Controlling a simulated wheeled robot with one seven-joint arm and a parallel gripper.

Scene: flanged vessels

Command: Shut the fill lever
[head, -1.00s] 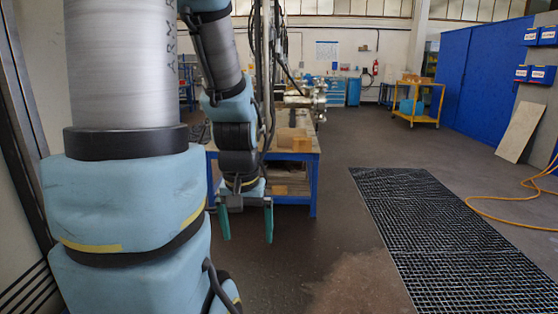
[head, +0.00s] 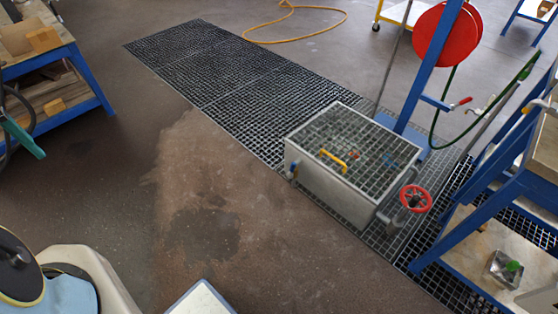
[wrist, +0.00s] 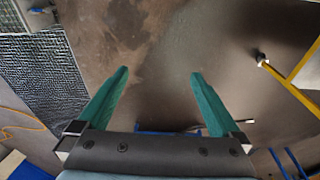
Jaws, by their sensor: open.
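A small red-handled lever (head: 461,101) sits by the blue post and green hose in the head view. A yellow handle (head: 333,160) shows at the grating-topped metal tank (head: 330,185), and a red handwheel (head: 415,198) is at the tank's right end. I cannot tell which of these, if any, is the fill lever. My gripper (wrist: 159,75) is open and empty in the wrist view, with bare floor between its green fingers. In the head view only a green finger (head: 22,138) shows at the left edge, far from the tank and levers.
Floor grating (head: 240,85) runs diagonally to the tank. A red hose reel (head: 443,38) hangs on the blue post (head: 427,70). A blue-framed bench (head: 95,85) stands at left and a blue-framed stand (head: 470,220) at right. The brown floor (head: 200,220) between is clear.

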